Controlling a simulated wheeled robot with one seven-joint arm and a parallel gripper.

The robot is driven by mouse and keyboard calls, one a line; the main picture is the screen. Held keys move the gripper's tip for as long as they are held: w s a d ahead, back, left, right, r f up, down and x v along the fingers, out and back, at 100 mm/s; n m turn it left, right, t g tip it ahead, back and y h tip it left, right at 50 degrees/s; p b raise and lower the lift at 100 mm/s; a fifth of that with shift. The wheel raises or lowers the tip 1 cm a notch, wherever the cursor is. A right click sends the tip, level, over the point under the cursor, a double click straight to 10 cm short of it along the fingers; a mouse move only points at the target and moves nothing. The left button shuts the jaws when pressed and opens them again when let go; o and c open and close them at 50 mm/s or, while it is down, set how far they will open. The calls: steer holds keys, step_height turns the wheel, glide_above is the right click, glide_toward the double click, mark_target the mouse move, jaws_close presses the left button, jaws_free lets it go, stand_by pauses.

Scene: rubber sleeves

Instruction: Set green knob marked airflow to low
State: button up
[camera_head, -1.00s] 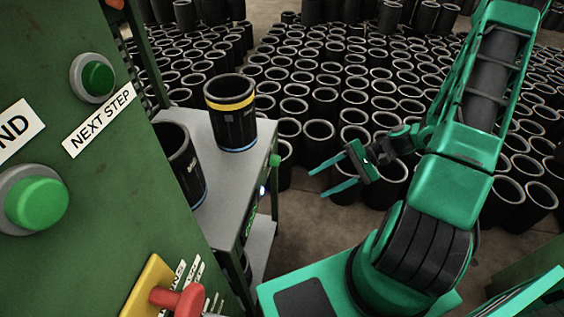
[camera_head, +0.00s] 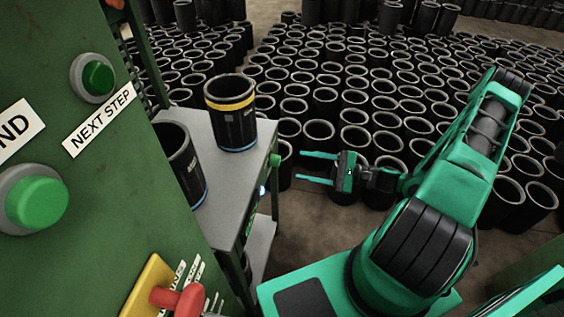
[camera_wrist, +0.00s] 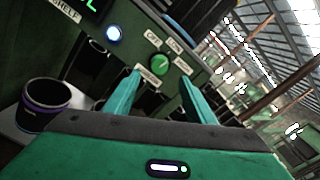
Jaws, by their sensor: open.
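A round green knob (camera_wrist: 160,66) shows in the wrist view on a dark green panel, with small white labels around it; the label text is too small to read surely. In the head view a small green knob (camera_head: 274,160) sticks out from the side edge of the shelf unit, right of the sleeves. My gripper (camera_head: 318,167) is open and empty, its two teal fingers pointing left toward the shelf unit, with a gap between them and the knob. In the wrist view my gripper (camera_wrist: 158,80) has its fingers on either side of the knob in the picture, apart from it.
A grey shelf (camera_head: 222,150) bears a yellow-banded black sleeve (camera_head: 230,125) and another sleeve (camera_head: 182,165). A green cabinet with buttons and a red handle (camera_head: 180,300) stands at left. Many black sleeves cover the floor behind. A lit round button (camera_wrist: 113,33) is left of the knob.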

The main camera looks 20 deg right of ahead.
mark_target(275, 161)
steer(key=x, duration=0.8)
